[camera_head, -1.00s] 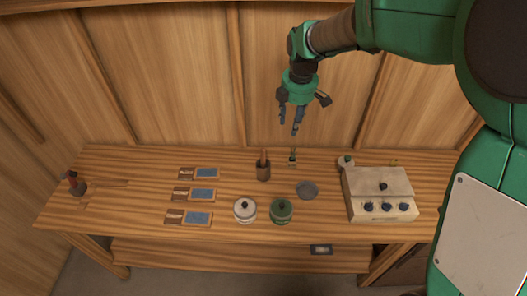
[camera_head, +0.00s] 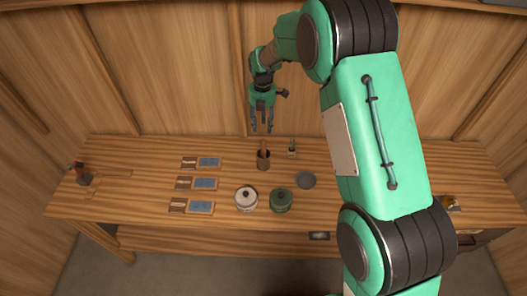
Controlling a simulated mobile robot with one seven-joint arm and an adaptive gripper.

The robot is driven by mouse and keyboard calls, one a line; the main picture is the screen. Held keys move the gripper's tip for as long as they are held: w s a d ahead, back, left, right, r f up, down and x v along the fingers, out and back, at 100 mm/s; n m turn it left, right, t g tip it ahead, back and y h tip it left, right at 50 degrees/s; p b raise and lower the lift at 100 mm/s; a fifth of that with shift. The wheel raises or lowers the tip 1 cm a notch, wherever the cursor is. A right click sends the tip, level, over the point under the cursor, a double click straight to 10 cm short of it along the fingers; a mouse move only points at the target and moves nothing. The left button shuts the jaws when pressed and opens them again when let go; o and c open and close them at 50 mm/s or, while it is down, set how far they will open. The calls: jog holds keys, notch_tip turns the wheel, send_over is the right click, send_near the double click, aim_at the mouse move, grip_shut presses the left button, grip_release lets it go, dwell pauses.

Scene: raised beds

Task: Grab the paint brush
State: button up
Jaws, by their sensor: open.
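A dark cylindrical cup (camera_head: 264,163) stands near the back middle of the wooden bench. A brown handle (camera_head: 263,147), which looks like the paint brush, sticks up out of it; its lower part is hidden in the cup. My gripper (camera_head: 262,130) points down with its two fingers apart and empty. In the picture its fingertips are just above the top of the handle; I cannot tell the exact gap in depth.
A small green-topped item (camera_head: 292,147) stands right of the cup. A white jar (camera_head: 246,198), a green jar (camera_head: 281,199) and a grey disc (camera_head: 306,180) are in front. Cards (camera_head: 199,183) lie left. My arm covers the bench's right part. The wooden wall (camera_head: 180,70) is close behind.

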aim_at(263, 146)
dwell(0.3)
jog(key=shift+f+p, duration=0.3)
jog(key=shift+f, duration=4)
jog(key=shift+s+d+f+p, duration=0.15)
jog(key=shift+f+p, duration=0.3)
jog(key=shift+f, duration=2.15)
grip_shut()
